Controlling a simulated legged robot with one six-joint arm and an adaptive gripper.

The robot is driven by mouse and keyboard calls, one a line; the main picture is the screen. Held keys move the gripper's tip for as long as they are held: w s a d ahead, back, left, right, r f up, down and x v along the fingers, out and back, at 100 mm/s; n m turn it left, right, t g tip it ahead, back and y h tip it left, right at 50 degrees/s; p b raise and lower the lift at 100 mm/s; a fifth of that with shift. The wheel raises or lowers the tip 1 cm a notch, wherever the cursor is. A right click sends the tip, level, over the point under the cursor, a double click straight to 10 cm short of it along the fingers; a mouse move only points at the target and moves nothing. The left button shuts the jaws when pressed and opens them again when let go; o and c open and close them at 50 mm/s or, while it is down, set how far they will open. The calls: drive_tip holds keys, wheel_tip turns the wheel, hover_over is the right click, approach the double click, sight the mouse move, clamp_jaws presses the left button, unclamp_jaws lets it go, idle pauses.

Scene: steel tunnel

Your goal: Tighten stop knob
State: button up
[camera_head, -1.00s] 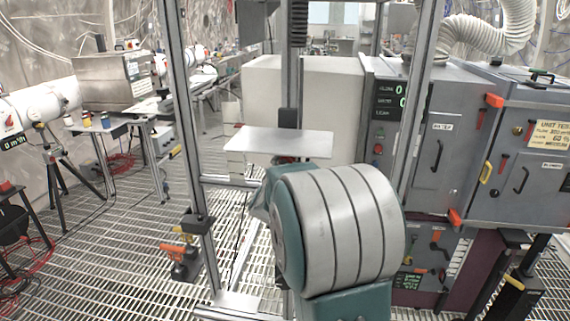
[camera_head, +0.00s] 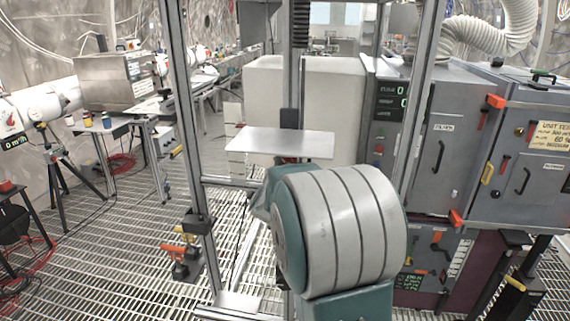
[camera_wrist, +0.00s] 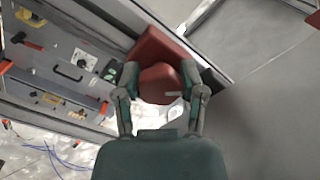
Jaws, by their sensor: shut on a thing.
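The stop knob (camera_wrist: 158,86) is a rounded red knob in the wrist view, against a darker red block (camera_wrist: 158,47). My gripper (camera_wrist: 160,72) has one finger on each side of it and is shut on it. A small pale mark shows on the knob's right side. In the head view my own arm hides my gripper and most of the knob area. A little red shows just under the pale flat plate (camera_head: 279,142) on the upright metal frame (camera_head: 186,120).
Grey cabinets (camera_head: 440,150) with handles and orange latches stand on the right. A table (camera_head: 105,123) with small jars and a tripod (camera_head: 55,160) are on the left. Grated floor is open at left centre.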

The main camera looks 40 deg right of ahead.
drive_tip(key=shift+s, duration=0.1)
drive_tip(key=o, duration=1.2)
drive_tip(key=shift+s, duration=0.1)
drive_tip(key=shift+c, duration=0.2)
drive_tip(key=shift+a, duration=0.1)
drive_tip(key=v, duration=1.2)
